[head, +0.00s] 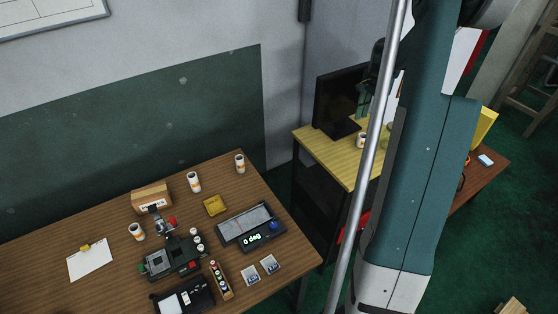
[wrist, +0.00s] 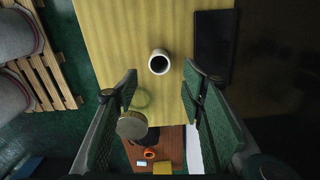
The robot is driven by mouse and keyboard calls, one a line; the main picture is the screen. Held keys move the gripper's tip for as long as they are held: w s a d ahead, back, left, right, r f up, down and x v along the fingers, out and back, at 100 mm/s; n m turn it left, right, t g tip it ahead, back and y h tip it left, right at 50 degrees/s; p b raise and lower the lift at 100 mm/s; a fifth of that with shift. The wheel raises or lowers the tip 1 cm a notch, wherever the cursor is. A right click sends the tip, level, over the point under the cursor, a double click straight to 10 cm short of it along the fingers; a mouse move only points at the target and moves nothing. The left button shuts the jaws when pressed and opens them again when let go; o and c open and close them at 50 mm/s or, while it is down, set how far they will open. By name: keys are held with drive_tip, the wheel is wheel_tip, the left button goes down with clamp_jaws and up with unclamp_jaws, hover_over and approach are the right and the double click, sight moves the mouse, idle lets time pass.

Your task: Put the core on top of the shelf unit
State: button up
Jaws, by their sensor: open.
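In the wrist view, a short pale cylinder with a dark hollow end, which looks like a core (wrist: 159,62), stands on a yellow wooden top (wrist: 115,45). My gripper (wrist: 159,88) is open and empty, its two green fingers apart. The pale cylinder appears between and just beyond the fingertips, touching neither. In the head view, a small white cylinder (head: 361,141) stands on the yellow top (head: 318,143) of a dark-framed unit, which may be the shelf unit. My arm hides part of that unit, and my gripper is hardly visible there.
A round-lidded jar (wrist: 132,125) is close to the left finger. A black monitor (head: 338,100) stands on the yellow top. A brown table (head: 80,215) at left holds several white cylinders, a cardboard box (head: 151,198) and devices. Pallets (wrist: 45,75) lie on the green floor.

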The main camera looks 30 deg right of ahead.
drive_tip(key=a+r+n+t, duration=0.1)
drive_tip(key=a+r+n, duration=0.3)
drive_tip(key=a, duration=0.7)
drive_tip(key=a+r+n+t+h, duration=0.1)
drive_tip(key=a+r+n, duration=0.1)
drive_tip(key=a+r, duration=0.7)
drive_tip(key=a+r+n+t, duration=0.1)
drive_tip(key=a+r+n, duration=0.2)
drive_tip(key=a, duration=1)
drive_tip(key=s+a+n+t, duration=0.2)
drive_tip(key=s+a+n, duration=0.3)
drive_tip(key=a, duration=0.9)
drive_tip(key=s+a+n+t+y, duration=0.1)
drive_tip(key=s+a+n, duration=0.4)
drive_tip(key=s+a, duration=0.7)
drive_tip(key=shift+s+a+f+t, duration=0.15)
drive_tip(key=shift+a+f+t, duration=0.1)
drive_tip(key=shift+a+t, duration=0.5)
